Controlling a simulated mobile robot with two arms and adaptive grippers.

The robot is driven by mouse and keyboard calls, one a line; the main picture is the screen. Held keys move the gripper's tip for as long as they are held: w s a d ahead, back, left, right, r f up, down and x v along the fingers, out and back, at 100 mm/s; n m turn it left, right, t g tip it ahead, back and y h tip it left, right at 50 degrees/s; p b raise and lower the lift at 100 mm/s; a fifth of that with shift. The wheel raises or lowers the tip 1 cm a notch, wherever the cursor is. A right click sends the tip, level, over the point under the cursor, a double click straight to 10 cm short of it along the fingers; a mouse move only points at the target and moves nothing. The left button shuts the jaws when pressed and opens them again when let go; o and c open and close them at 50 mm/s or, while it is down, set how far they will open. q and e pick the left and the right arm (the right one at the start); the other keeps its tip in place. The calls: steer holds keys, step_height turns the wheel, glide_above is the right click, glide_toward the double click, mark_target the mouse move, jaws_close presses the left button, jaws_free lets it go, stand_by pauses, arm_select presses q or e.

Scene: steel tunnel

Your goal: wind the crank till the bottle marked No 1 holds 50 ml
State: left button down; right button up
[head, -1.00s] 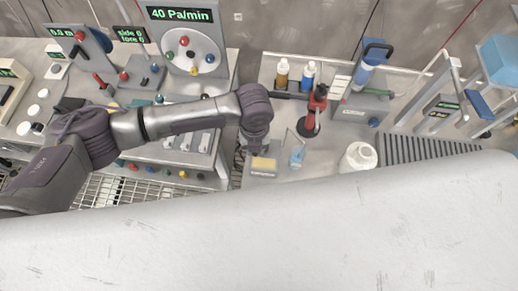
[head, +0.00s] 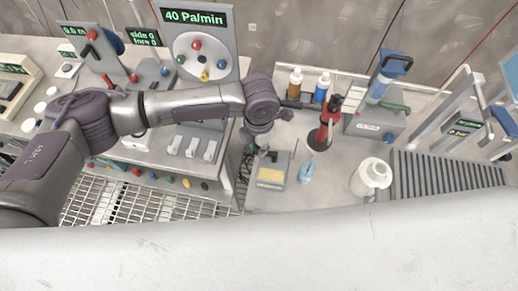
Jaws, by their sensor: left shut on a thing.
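My left gripper (head: 263,152) points down at the left end of the right-hand bench, just behind a small grey box with a yellow top (head: 271,175). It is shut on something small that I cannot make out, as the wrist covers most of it. An amber bottle (head: 295,83) and a blue bottle (head: 322,88) with white caps stand at the back. A grey stand with a blue-filled cylinder and blue top (head: 380,86) has a green handle on its side. I cannot read which bottle is No 1 or tell which part is the crank. My right gripper is out of view.
A red and black upright tool (head: 326,125) stands close right of my gripper, with a pale blue item (head: 307,170) before it. A white jug (head: 371,178) and a ribbed grey mat (head: 447,172) lie further right.

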arm_select(q)
steer(key=shift+w+r+m, duration=0.1)
steer(key=shift+w+m, duration=0.15)
steer(key=shift+m, duration=0.25)
steer(key=c, duration=1)
jaws_free()
steer(key=shift+c, duration=0.2)
step_height(320, 180, up, 12)
steer(key=shift+d, duration=0.1)
